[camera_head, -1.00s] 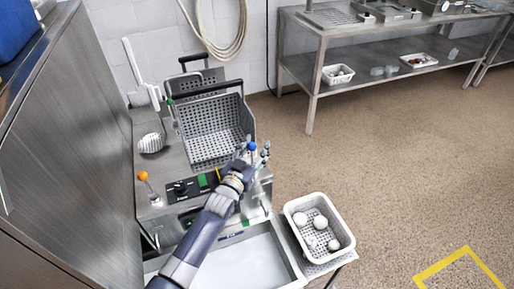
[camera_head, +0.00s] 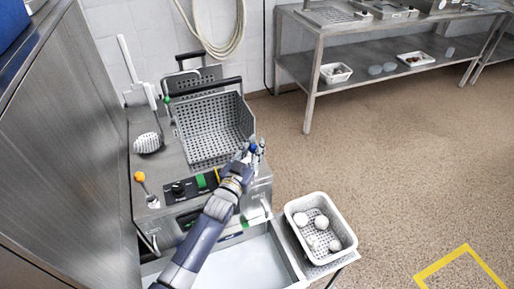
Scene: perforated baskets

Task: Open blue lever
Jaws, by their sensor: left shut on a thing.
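The blue lever (camera_head: 253,147) shows as a small blue knob at the right front of the steel machine (camera_head: 165,205). My left gripper (camera_head: 256,152) is at the knob, with its fingers around it, and is shut on it. The fingers hide the lever's stem. The arm reaches in from the bottom of the picture, over the front basin. My right gripper is not in view.
A perforated basket (camera_head: 213,130) sits in the machine behind the lever. An orange-knobbed lever (camera_head: 140,177) stands at the front left. A white basket (camera_head: 300,205) with several pale round items is at the right. A steel cabinet (camera_head: 70,130) closes off the left.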

